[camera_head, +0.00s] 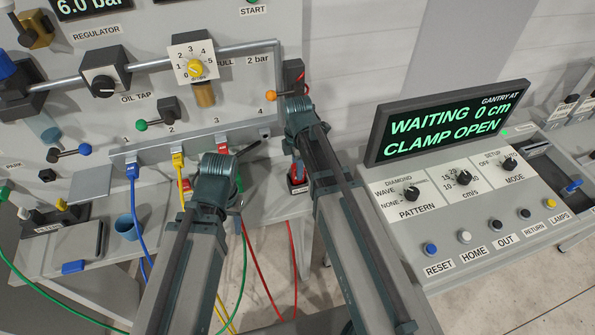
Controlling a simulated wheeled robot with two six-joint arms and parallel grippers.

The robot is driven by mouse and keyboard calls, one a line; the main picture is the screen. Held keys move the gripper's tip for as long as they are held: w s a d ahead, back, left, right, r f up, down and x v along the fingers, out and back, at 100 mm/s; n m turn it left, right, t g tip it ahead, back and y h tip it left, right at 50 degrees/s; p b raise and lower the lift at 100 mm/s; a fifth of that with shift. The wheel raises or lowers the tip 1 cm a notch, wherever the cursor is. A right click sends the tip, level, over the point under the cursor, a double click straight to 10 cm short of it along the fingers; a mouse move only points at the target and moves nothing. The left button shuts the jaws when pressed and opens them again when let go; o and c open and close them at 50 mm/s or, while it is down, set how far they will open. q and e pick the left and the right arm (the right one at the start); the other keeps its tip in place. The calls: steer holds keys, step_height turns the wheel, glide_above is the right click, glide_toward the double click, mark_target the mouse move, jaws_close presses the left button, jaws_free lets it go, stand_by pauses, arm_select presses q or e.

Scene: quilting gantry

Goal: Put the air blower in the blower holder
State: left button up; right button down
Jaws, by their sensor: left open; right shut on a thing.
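My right gripper (296,100) is up near the lower end of the grey pipe, shut on a small dark thing that its jaws mostly hide. An orange-knobbed lever (271,96) is just left of it. I cannot tell whether the held thing is the air blower. My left gripper (222,165) is open, in front of the panel below port 3; a thin dark rod (248,148) shows just beyond it. A small dark fixture with red and blue parts (297,181) sits low behind my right arm; I cannot tell if it is the blower holder.
Blue (137,220), yellow (180,180) and red (255,262) hoses hang from the numbered ports; a green hose (237,279) passes below. A blue cup (126,227) stands at left. The control console (450,250) is at right, its display (447,120) reading clamp open.

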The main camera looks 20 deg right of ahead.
steer(key=shift+f, duration=0.1)
steer(key=c, duration=0.5)
jaws_free()
step_height(320, 180, up, 12)
steer(key=r+p, duration=0.1)
steer(key=p, duration=1.1)
steer(key=s+a+m, duration=0.3)
steer(key=s+m, duration=0.1)
steer(key=m, duration=0.1)
steer(key=s+a+m, duration=0.4)
steer(key=s, duration=0.1)
steer(key=s+a+m+h, duration=0.1)
steer(key=s+a+m, duration=0.2)
steer(key=s+m, duration=0.2)
steer(key=shift+s+a+f+m, duration=0.15)
steer(key=shift+a+f+m, duration=0.1)
steer(key=shift+m, duration=0.05)
